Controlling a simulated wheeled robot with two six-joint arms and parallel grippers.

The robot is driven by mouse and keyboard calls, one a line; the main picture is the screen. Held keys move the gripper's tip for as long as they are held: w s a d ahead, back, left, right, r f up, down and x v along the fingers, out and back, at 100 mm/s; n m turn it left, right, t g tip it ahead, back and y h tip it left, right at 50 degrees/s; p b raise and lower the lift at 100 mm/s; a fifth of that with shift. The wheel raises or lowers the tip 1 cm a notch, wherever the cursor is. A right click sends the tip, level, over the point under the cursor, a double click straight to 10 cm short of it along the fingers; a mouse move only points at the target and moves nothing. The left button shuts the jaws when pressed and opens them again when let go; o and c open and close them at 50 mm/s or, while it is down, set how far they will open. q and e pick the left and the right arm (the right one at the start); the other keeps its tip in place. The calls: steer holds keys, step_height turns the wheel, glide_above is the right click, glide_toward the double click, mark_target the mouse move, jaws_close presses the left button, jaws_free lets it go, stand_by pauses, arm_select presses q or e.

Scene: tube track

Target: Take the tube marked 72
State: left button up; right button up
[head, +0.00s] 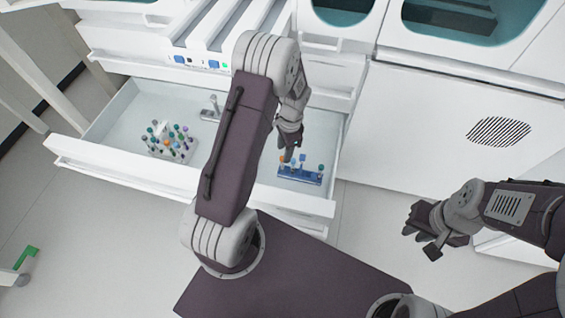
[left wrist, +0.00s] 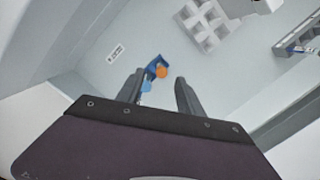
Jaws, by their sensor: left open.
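No number 72 can be read on any tube. A blue rack (head: 300,178) with several capped tubes stands in the right end of the open drawer. My left gripper (head: 290,145) is above its left end, pointing down. In the left wrist view, my left gripper (left wrist: 160,90) is open. An orange cap (left wrist: 162,71) and a light blue cap (left wrist: 146,86) show between its fingers, with part of the blue rack (left wrist: 152,66); contact cannot be seen. A pale rack (head: 165,150) with many coloured tubes stands at the drawer's left. My right gripper (head: 428,230) is away at the right.
The drawer (head: 110,165) has raised walls around the racks. A small metal fixture (head: 210,108) stands between the racks, partly beside my arm. A white grid holder (left wrist: 202,28) and a grey rack (left wrist: 298,42) show in the wrist view. Open floor lies before the cabinet.

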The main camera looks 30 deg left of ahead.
mark_target(282, 158)
arm_select(q)
steer(key=shift+a+f, duration=0.15)
steer(key=shift+f, duration=0.05)
steer(key=f+b, duration=0.1)
steer(key=f, duration=0.1)
steer(key=f+b, duration=0.1)
steer(key=f, duration=0.1)
steer(key=shift+s+a+b, duration=0.1)
steer(key=shift+s+b, duration=0.1)
steer(key=shift+b, duration=0.2)
steer(key=f+b, duration=0.2)
steer(key=f, duration=0.1)
steer(key=f+b, duration=0.2)
steer(key=shift+a+f, duration=0.2)
steer(key=shift+a, duration=0.05)
steer(key=shift+s+r, duration=0.1)
steer(key=shift+r, duration=0.1)
jaws_close()
